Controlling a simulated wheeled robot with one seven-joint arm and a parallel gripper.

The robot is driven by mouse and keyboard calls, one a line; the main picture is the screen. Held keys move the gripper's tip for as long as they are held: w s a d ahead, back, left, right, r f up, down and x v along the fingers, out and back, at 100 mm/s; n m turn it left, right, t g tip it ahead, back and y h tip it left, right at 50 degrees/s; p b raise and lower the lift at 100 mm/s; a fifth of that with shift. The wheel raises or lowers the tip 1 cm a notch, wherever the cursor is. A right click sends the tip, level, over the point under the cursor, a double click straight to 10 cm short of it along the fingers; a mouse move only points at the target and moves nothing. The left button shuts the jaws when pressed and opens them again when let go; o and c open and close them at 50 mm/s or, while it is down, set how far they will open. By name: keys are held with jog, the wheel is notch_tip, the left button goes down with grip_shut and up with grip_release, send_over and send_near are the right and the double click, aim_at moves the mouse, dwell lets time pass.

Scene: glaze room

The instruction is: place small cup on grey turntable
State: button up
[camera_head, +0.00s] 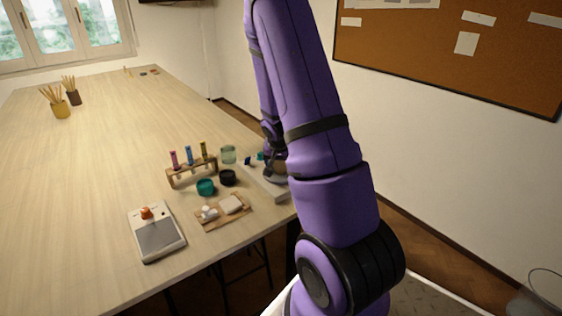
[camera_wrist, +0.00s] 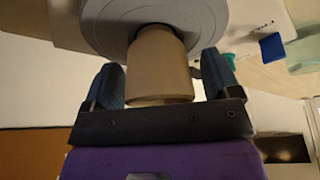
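The small cup (camera_wrist: 162,62) is beige and shows in the wrist view between the two fingers of my gripper (camera_wrist: 165,75). Its narrower end is at the grey turntable (camera_wrist: 108,28), with a dark shadow around that end; it appears to stand on the disc, inside its edge. The left finger is close against the cup, while a narrow gap shows between the cup and the right finger, so my gripper looks open around it. In the head view part of the turntable (camera_head: 275,179) shows beside my arm, which hides the cup.
In the head view a tube rack (camera_head: 192,173), teal jar (camera_head: 205,187), black jar (camera_head: 228,178) and glass jar (camera_head: 228,154) stand left of the turntable. A small board (camera_head: 239,216) and a scale (camera_head: 159,240) lie nearer. The table's (camera_head: 100,130) left side is largely clear.

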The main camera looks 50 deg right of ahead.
jog(key=shift+r, duration=0.1)
jog(key=s+a+r+n+t, duration=0.1)
jog(key=s+a+r, duration=0.1)
jog(key=a+r, duration=0.6)
jog(key=s+a+r+n, duration=0.15)
jog(key=a+r, duration=0.25)
jog(key=r, duration=0.7)
jog(key=s+a+r+n+t+y, duration=0.1)
jog(key=s+a+r+n, duration=0.3)
jog(key=a, duration=0.5)
jog(key=s+a+r+n+t+y, duration=0.1)
jog(key=s+a+r+n+y, duration=0.1)
jog(key=s+a+r+n, duration=0.3)
jog(key=s+a+r, duration=0.3)
jog(key=s+a, duration=0.2)
jog(key=s, duration=0.1)
jog(key=shift+s+a+y, duration=0.3)
jog(key=shift+y, duration=0.1)
